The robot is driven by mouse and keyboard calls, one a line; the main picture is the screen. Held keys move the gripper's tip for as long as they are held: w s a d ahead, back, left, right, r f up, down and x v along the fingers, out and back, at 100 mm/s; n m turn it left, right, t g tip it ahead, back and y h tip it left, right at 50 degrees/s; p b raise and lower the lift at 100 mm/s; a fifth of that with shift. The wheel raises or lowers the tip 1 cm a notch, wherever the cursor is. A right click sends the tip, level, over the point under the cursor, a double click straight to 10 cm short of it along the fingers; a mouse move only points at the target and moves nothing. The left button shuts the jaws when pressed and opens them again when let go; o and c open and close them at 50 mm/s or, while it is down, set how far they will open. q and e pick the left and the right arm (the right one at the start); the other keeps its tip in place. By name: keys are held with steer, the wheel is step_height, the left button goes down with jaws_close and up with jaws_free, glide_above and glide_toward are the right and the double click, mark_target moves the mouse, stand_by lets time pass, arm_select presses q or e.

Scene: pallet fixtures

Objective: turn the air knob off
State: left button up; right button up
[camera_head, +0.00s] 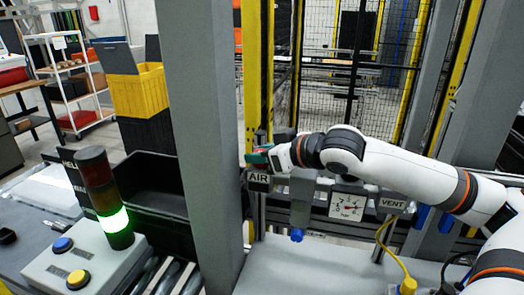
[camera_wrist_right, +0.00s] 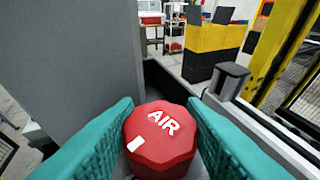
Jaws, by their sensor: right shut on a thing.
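The red air knob (camera_wrist_right: 161,141) fills the lower middle of the right wrist view, with white AIR lettering and a white mark at its lower left edge. My right gripper (camera_wrist_right: 160,135) has its teal fingers on either side of the knob and is shut on it. In the head view my right gripper (camera_head: 257,157) is at the grey post, just above the AIR label (camera_head: 258,177). The knob is mostly hidden there by the gripper. My left gripper is not in view.
A pressure gauge (camera_head: 347,205) and a VENT label (camera_head: 392,204) sit right of the AIR label. A grey post (camera_head: 201,120) stands close left of my right gripper. A signal tower (camera_head: 119,225) glows green above a box with blue and yellow buttons.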

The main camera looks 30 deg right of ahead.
steer(key=m+h+p, duration=0.1)
steer(key=m+h, duration=0.1)
steer(key=h, duration=0.1)
steer(key=shift+a+r+m+t, duration=0.1)
steer(key=shift+a+m+t, duration=0.05)
steer(key=shift+m+t, duration=0.2)
steer(key=m+g+h+p, duration=0.1)
steer(key=m+h+p, duration=0.1)
steer(key=m+h, duration=0.1)
steer(key=shift+m+h, duration=0.35)
steer(key=shift+h, duration=0.35)
steer(key=m+g+h+p, duration=0.1)
steer(key=m+h+p, duration=0.1)
steer(key=m+h, duration=0.1)
steer(key=shift+h, duration=0.3)
steer(key=shift+m+g+h+p, duration=0.4)
steer(key=shift+m+g+h, duration=0.4)
steer(key=shift+m, duration=0.2)
steer(key=shift+f, duration=0.2)
steer(key=o, duration=1)
steer(key=shift+d, duration=0.2)
